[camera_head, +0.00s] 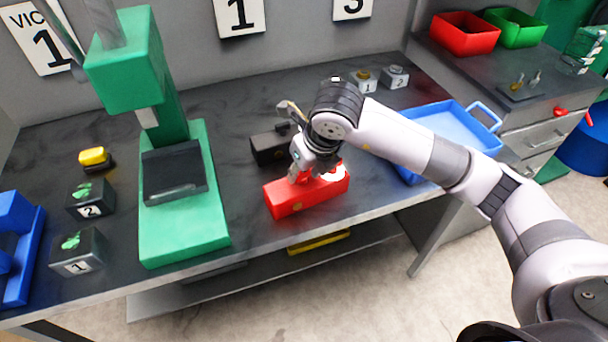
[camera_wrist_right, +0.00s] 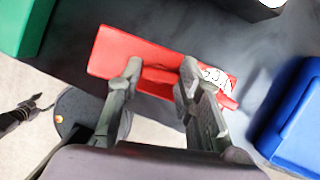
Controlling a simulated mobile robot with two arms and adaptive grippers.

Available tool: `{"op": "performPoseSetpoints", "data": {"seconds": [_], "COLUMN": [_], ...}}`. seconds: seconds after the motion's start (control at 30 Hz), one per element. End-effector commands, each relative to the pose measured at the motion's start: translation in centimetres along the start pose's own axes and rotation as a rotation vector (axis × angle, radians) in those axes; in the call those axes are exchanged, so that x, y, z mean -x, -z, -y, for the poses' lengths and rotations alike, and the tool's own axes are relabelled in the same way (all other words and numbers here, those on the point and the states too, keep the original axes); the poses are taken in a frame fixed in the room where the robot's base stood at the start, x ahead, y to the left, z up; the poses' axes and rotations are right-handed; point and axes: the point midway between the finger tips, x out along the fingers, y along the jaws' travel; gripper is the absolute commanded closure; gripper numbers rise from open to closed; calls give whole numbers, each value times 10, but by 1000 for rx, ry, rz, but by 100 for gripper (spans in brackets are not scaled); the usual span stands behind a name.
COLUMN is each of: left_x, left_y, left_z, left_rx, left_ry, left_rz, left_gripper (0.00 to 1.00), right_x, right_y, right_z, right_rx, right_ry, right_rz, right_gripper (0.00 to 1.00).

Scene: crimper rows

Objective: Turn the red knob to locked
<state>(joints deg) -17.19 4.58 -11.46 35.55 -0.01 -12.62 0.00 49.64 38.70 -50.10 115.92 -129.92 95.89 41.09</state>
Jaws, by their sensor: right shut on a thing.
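A red box (camera_head: 285,203) stands near the front edge of the workbench, and it also fills the upper middle of the right wrist view (camera_wrist_right: 120,52). A raised red knob (camera_wrist_right: 160,75) sits on its top, with a white marking (camera_wrist_right: 216,77) to the right of it. My right gripper (camera_head: 305,172) comes down on the box from above, and its fingers (camera_wrist_right: 160,72) are shut on the knob from both sides. In the head view the gripper hides most of the knob, so its exact angle is hard to tell.
A black box (camera_head: 268,148) stands just behind the red box. A green press (camera_head: 185,235) is to the left and a blue tray (camera_head: 440,125) to the right. Numbered blocks (camera_head: 88,198) stand at the far left. Bare bench lies between press and red box.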

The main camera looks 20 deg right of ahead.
Motion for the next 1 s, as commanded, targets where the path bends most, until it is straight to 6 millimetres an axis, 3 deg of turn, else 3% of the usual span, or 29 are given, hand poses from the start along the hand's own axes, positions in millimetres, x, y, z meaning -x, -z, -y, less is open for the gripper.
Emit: {"op": "performPoseSetpoints", "data": {"seconds": [0.3, 0.87, 0.9, 1.0], "left_x": [-15, -16, -16, -16], "left_y": [-1, -2, -2, -2], "left_z": [0, 0, 0, 0], "left_rx": [0, 0, 0, 0], "left_ry": [0, 0, 0, 0], "left_rz": [0, 0, 0, 0], "left_gripper": [43, 43, 43, 43], "right_x": [-1, 1, 1, 0], "right_y": [0, -1, 0, 0], "right_z": [-2, -1, -1, -1], "right_rx": [-123, -153, -153, -153], "right_ry": [49, 62, 62, 62], "right_rz": [3, 0, 0, 0], "right_gripper": [95, 95, 66, 60]}}
